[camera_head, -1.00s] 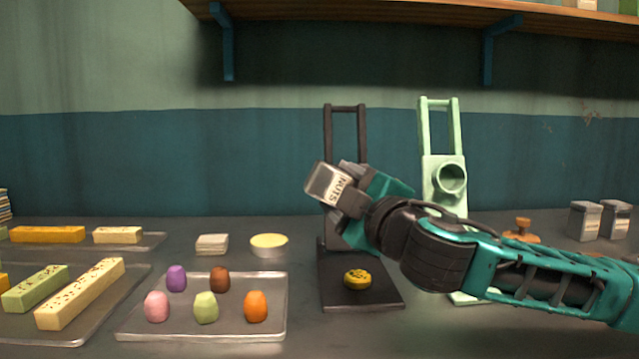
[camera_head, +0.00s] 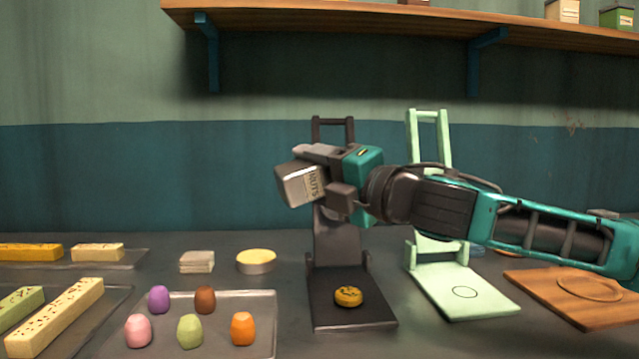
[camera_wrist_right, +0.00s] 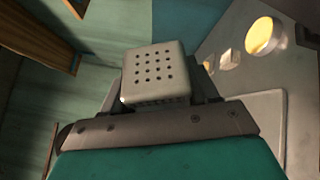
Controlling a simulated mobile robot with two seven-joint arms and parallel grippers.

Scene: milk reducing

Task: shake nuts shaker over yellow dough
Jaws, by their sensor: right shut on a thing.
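The nuts shaker (camera_head: 298,186), a grey box with a "NUTS" label, is held tilted in my right gripper (camera_head: 325,178), which is shut on it. In the right wrist view the shaker's perforated top (camera_wrist_right: 154,70) shows between the fingers. The yellow dough (camera_head: 348,296), a small round piece with dark specks, lies on the black press's base plate (camera_head: 335,318). The shaker is above the dough and a little to its left, well clear of it. My left gripper does not show.
A tray (camera_head: 268,325) with several coloured dough balls stands left of the press. A green press (camera_head: 462,290) and a wooden board (camera_head: 580,297) stand to the right. Bars on trays (camera_head: 130,260) are at far left. A shelf (camera_head: 400,22) runs above.

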